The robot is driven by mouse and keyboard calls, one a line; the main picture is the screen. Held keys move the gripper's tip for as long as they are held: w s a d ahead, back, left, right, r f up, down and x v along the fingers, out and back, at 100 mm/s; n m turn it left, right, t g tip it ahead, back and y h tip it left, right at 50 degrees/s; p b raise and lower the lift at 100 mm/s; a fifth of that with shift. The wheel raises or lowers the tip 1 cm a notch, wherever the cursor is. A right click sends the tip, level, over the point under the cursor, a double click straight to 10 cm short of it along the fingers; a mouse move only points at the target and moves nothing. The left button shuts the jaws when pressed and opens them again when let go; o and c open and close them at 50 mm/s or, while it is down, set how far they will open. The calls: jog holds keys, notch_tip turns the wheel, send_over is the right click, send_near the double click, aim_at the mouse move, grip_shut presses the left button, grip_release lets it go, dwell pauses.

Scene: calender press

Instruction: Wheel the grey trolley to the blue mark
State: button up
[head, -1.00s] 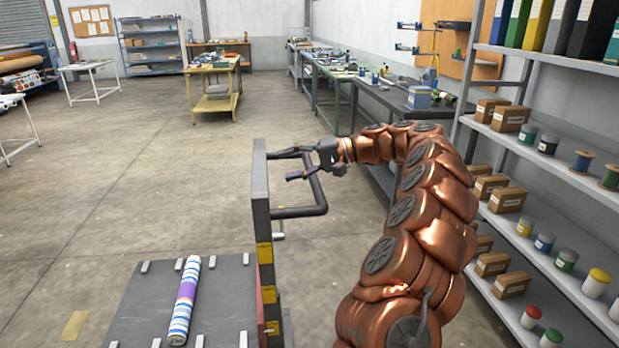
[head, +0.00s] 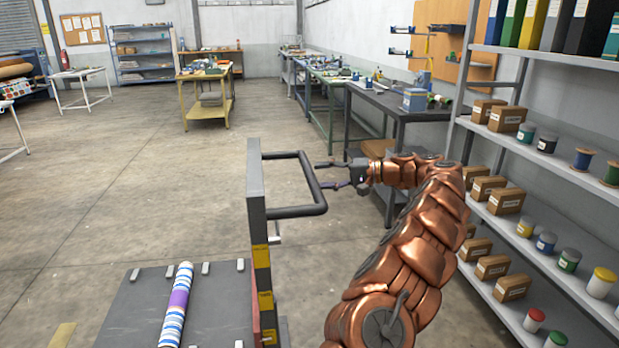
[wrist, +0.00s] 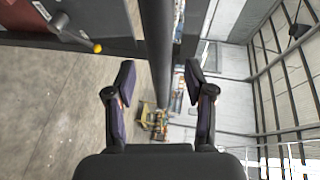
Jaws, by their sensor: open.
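The grey trolley (head: 212,304) stands at the lower left of the head view, with a rolled striped cloth (head: 176,309) lying on its deck. Its upright end panel (head: 257,225) carries a dark tubular handle (head: 322,190) that sticks out to the right. My gripper (head: 326,175) is open and empty, its fingers pointing left at the outer bar of the handle. In the wrist view the bar (wrist: 157,60) passes upright in front of the gap between my open fingers (wrist: 158,85). I cannot tell whether they touch it. The blue mark is not in view.
Shelving with boxes (head: 491,193) and jars runs along the right, close to my arm. Dark and green workbenches (head: 400,108) stand behind. A yellow table (head: 207,115) stands further back. The floor left of the trolley is clear, with a yellow patch (head: 62,335) beside it.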

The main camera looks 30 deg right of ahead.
aim_at(310, 177)
jog(key=x, duration=0.4)
jog(key=shift+w+a+f, duration=0.1)
jog(key=shift+w+a, duration=0.1)
grip_shut()
dwell(0.5)
